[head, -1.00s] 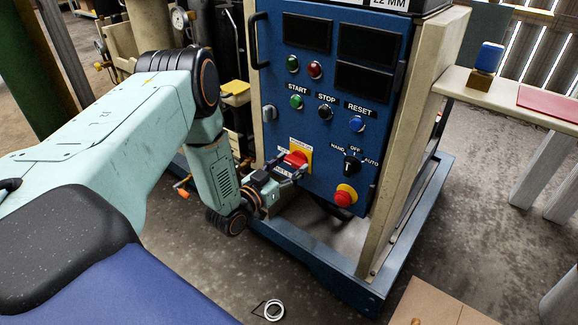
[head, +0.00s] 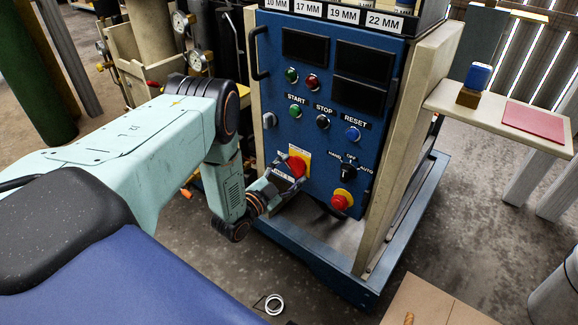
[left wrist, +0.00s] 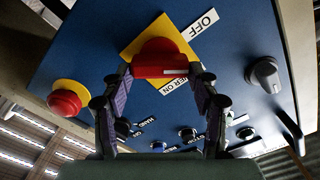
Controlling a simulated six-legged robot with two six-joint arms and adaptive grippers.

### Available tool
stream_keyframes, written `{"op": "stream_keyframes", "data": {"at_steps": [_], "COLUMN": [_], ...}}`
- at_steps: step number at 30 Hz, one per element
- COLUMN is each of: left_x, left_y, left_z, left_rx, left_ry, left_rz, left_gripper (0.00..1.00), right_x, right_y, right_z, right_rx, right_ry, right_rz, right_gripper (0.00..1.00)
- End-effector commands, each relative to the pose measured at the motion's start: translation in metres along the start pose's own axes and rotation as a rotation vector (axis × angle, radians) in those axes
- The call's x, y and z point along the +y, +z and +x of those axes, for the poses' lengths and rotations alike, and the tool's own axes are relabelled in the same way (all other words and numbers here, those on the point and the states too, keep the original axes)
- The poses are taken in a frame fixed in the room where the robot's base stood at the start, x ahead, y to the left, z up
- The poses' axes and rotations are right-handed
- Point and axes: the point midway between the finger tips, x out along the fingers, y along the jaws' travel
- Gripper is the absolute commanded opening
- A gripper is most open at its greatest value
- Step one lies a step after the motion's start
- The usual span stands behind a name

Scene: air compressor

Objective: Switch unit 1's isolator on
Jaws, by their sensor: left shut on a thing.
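The isolator's red handle (head: 298,166) sits on a yellow plate low on the left of the blue control panel. The red handle (left wrist: 158,52) is near the middle of the left wrist view, on its yellow plate (left wrist: 133,46). An OFF label (left wrist: 203,24) lies at the plate's upper right and a power-on label below the handle. My left gripper (head: 285,175) is at the handle. In the left wrist view its fingers (left wrist: 160,78) are shut on the handle's bar, one at each end. The bar lies across that picture. My right gripper is not in view.
A red emergency button (head: 342,201) and a black selector knob (head: 347,173) are right of the handle. START, STOP and RESET buttons (head: 323,121) are above. A grey knob (left wrist: 264,73) is at the panel's other side. A shelf (head: 483,112) juts out at right.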

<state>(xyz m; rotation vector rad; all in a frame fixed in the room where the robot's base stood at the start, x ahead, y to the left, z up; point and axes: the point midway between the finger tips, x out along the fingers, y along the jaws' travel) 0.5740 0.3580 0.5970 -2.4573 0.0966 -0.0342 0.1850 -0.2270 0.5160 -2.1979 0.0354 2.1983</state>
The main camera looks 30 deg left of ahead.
Motion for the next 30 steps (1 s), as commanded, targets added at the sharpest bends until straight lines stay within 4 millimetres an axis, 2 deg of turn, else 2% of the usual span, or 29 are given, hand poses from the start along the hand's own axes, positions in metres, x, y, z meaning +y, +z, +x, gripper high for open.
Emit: {"op": "stream_keyframes", "data": {"at_steps": [3,15,30], "left_x": [0.000,0.003,0.004], "left_y": [-0.002,-0.001,0.001], "left_z": [-0.001,-0.001,0.000], "left_rx": [0.000,0.001,0.000], "left_ry": [0.002,0.002,0.002], "left_rz": [0.111,0.488,0.825], "left_gripper": [0.29,0.29,0.29], "right_x": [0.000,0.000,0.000], "right_y": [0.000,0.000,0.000], "right_z": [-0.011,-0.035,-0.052], "right_rx": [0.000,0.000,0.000], "right_ry": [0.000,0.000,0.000], "right_rz": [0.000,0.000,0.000], "right_gripper": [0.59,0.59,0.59]}}
